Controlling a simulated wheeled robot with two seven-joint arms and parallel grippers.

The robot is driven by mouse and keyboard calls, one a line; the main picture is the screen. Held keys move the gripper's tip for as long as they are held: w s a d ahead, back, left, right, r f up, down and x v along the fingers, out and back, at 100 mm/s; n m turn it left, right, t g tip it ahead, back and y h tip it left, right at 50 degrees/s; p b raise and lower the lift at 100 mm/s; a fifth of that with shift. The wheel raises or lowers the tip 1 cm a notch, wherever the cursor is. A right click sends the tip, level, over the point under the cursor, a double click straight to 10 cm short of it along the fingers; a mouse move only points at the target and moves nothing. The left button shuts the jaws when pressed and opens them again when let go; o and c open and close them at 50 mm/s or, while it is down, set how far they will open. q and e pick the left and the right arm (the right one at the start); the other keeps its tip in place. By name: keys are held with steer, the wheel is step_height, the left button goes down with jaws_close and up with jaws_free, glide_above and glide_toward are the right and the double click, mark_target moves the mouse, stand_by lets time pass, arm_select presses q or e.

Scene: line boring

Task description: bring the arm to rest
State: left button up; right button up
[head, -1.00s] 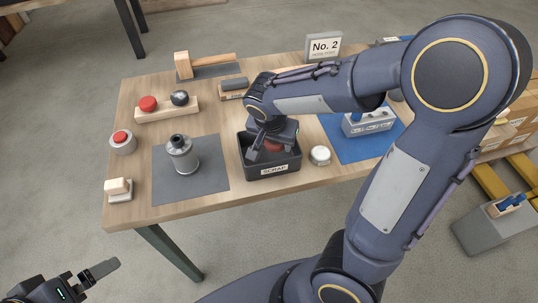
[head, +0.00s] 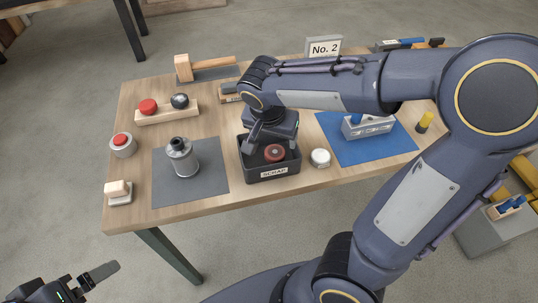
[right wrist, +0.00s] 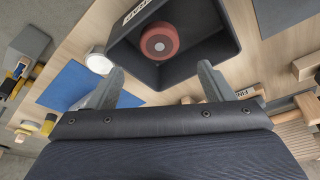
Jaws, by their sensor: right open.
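My right gripper (head: 268,137) is over the left and back part of the black SCRAP bin (head: 262,173) on the wooden table. Its fingers (right wrist: 160,90) are open and apart in the right wrist view, with nothing between them. A red round part with a dark centre (head: 274,153) lies inside the bin, and it shows in the right wrist view (right wrist: 158,42) apart from the fingers. My left gripper (head: 92,280) is at the lower left, off the table. Only part of it shows, so its opening is unclear.
A grey metal canister (head: 183,160) stands on a grey mat (head: 211,176). A white round tin (head: 320,158) is right of the bin. A blue mat (head: 375,146) holds a grey block (head: 368,127). A mallet (head: 203,66), a No. 2 sign (head: 324,47) and a red button (head: 123,144) stand around.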

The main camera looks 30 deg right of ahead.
steer(key=v, duration=0.3)
steer(key=shift+f, duration=0.1)
steer(key=s+a+n+t+y, duration=0.2)
steer(key=s+n+y, duration=0.4)
steer(key=s, duration=0.9)
steer(key=shift+a+f+n+t, duration=0.3)
steer(key=shift+n+t, duration=0.3)
steer(key=shift+n, duration=0.3)
